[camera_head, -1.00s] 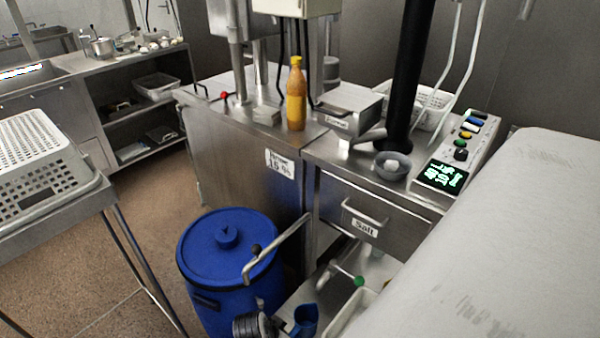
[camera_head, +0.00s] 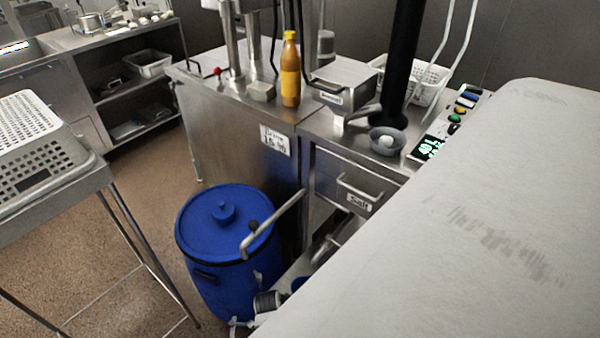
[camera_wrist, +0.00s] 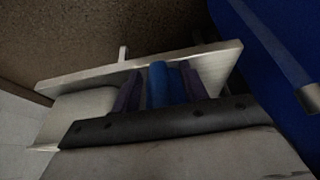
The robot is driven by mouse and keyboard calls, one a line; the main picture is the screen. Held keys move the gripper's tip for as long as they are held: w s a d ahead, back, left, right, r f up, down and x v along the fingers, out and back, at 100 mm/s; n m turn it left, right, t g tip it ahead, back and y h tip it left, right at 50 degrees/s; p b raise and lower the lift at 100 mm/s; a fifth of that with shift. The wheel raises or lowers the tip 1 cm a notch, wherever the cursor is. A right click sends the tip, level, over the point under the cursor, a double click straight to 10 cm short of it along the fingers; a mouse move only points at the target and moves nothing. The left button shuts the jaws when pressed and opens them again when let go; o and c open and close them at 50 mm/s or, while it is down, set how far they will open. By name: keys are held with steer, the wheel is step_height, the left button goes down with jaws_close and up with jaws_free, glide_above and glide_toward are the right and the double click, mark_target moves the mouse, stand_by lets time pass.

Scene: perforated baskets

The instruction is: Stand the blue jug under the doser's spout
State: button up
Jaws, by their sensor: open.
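The blue jug (camera_wrist: 168,85) shows in the wrist view between the two dark fingers of my open gripper (camera_wrist: 160,92); I cannot tell whether they touch it. A steel box with a label (camera_head: 344,82), perhaps the doser, stands on the counter. A bent metal pipe (camera_head: 275,222) with a black knob reaches from the cabinet over the blue barrel's edge. I cannot tell which part is the doser's spout.
A lidded blue barrel (camera_head: 225,255) stands on the floor by the steel cabinet. A salt drawer (camera_head: 340,188) sits under the counter. The counter holds an orange bottle (camera_head: 290,75), a grey bowl (camera_head: 388,141) and a white basket (camera_head: 428,85). Floor is free at left of the barrel.

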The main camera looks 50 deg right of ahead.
steer(key=shift+d+f, duration=0.15)
steer(key=shift+f, duration=0.3)
jaws_close()
steer(key=shift+r, duration=0.1)
